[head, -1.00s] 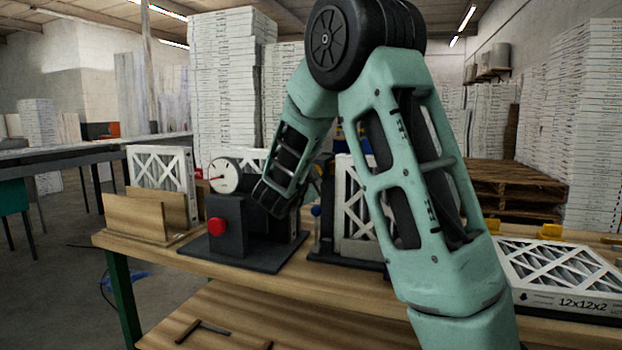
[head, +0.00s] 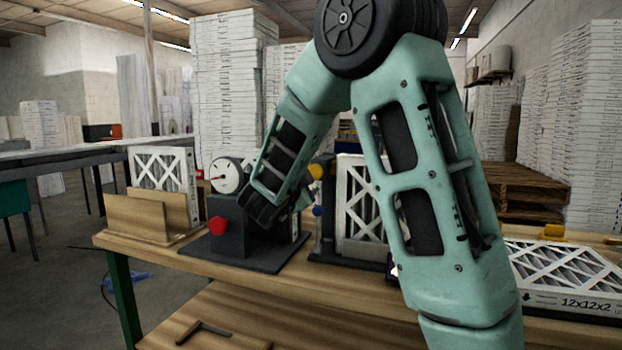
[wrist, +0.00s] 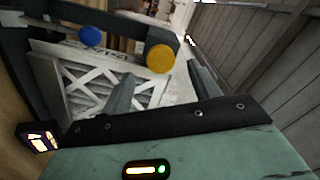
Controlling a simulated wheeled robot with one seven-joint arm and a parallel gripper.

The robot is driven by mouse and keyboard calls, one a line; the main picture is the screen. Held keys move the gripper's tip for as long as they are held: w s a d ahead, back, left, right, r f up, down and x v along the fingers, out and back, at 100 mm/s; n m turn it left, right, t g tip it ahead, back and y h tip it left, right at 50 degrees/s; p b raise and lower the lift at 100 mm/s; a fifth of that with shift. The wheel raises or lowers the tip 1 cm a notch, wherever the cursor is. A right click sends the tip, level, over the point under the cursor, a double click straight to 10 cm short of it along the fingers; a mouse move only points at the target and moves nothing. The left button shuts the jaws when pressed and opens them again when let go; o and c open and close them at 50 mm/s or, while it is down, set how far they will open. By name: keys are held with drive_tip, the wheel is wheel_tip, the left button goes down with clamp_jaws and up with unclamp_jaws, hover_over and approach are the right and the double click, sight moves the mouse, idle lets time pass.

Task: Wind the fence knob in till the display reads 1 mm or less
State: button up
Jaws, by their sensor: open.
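A yellow knob (head: 315,171) and a blue knob (head: 317,211) sit at the left side of a dark fixture holding a white-framed filter (head: 357,215). In the wrist view the yellow knob (wrist: 160,58) appears between the fingertips of my open gripper (wrist: 160,70), beyond them and apparently untouched. The blue knob (wrist: 91,36) is further left. I cannot tell which knob is the fence knob. A small lit display (wrist: 38,138) shows at the lower left of the wrist view; its digits are not legible. My gripper is mostly hidden by my arm in the head view.
A dark stand with a dial gauge (head: 228,175) and red button (head: 217,226) stands left of the fixture, close to my wrist. A wooden holder (head: 140,217) is further left. A boxed filter (head: 565,270) lies at the bench's right.

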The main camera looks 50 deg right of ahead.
drive_tip(key=b+v, duration=0.1)
drive_tip(key=v, duration=1.1)
drive_tip(key=w+a+f+n+t+y+p, duration=0.1)
drive_tip(key=w+a+n+t+y, duration=0.2)
drive_tip(key=a+n+y, duration=0.35)
drive_tip(key=w+a+f+n+t+y+p, duration=0.15)
drive_tip(key=w+a+n+t+y, duration=0.25)
drive_tip(key=a, duration=0.5)
drive_tip(key=s+a+f+n+g+y, duration=0.1)
drive_tip(key=s+a+f+n+y, duration=0.1)
drive_tip(key=a+n+y, duration=0.3)
drive_tip(key=s+a+f+n+g+y, duration=0.1)
drive_tip(key=a+f+n+y, duration=0.1)
drive_tip(key=a, duration=0.4)
drive_tip(key=s+a+f+n+g+y+p, duration=0.1)
drive_tip(key=s+a+f+n+g+y, duration=0.15)
drive_tip(key=s+a+n, duration=0.35)
drive_tip(key=s+a+f+n+g+y+p, duration=0.1)
drive_tip(key=s+a+f+n+g, duration=0.2)
drive_tip(key=s, duration=0.5)
drive_tip(key=s+d+f+n+g+h, duration=0.1)
drive_tip(key=s+d+n+g+h, duration=0.1)
drive_tip(key=s, duration=0.4)
drive_tip(key=s+d+f+n+g+h, duration=0.1)
drive_tip(key=s+d+n+g, duration=0.1)
drive_tip(key=s+n+g, duration=0.2)
drive_tip(key=s, duration=0.3)
drive_tip(key=shift+s+n+h+p, duration=0.15)
drive_tip(key=shift+n+h+p, duration=0.2)
drive_tip(key=shift+h+p, duration=0.05)
